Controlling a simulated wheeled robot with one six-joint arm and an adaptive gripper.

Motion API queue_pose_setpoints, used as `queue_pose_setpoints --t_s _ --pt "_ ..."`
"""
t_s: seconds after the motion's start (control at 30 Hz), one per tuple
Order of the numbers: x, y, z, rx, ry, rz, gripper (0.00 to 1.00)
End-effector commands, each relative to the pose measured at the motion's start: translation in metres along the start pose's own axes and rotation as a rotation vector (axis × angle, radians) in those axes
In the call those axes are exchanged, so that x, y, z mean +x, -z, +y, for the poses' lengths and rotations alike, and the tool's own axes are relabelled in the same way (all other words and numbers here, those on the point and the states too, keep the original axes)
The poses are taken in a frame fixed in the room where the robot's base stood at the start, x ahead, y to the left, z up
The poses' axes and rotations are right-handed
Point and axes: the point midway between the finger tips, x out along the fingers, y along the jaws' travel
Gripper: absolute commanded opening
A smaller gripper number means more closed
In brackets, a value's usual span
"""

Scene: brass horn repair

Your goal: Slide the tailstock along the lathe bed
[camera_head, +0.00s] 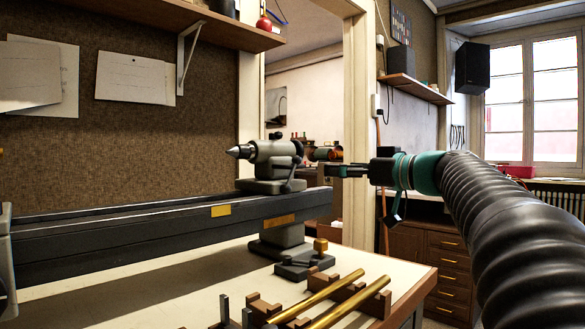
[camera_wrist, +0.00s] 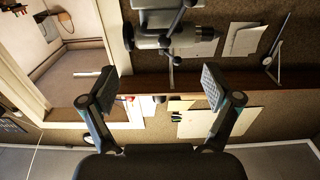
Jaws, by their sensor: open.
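The grey-green tailstock (camera_head: 270,160) sits near the right end of the dark lathe bed (camera_head: 150,227) in the head view. Its pointed centre faces left, and a lever and handwheel are on its right side. My gripper (camera_head: 330,171) is just right of the tailstock at about its height and appears apart from it. In the wrist view, my gripper (camera_wrist: 157,86) has its two fingers spread wide with nothing between them. The tailstock (camera_wrist: 168,38) shows there at the top, beyond the fingertips.
The bed stands on a pale workbench (camera_head: 130,288). Brass tubes (camera_head: 345,305) rest on wooden blocks at the front right, near a small dark fixture (camera_head: 305,262). A shelf (camera_head: 190,20) hangs above. The bed left of the tailstock looks clear.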

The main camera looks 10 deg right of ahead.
Motion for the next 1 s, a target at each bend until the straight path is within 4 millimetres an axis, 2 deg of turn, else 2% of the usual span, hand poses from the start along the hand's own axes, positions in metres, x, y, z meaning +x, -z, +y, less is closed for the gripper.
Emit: queue_pose_setpoints --t_s 0.17,0.7,1.0 --pt "0.018 0.002 -0.001 0.0 0.003 0.0 0.89" --pt "0.114 0.001 -0.001 0.001 0.002 -0.002 0.89" --pt "0.135 0.0 -0.001 0.0 0.0 -0.001 0.89"
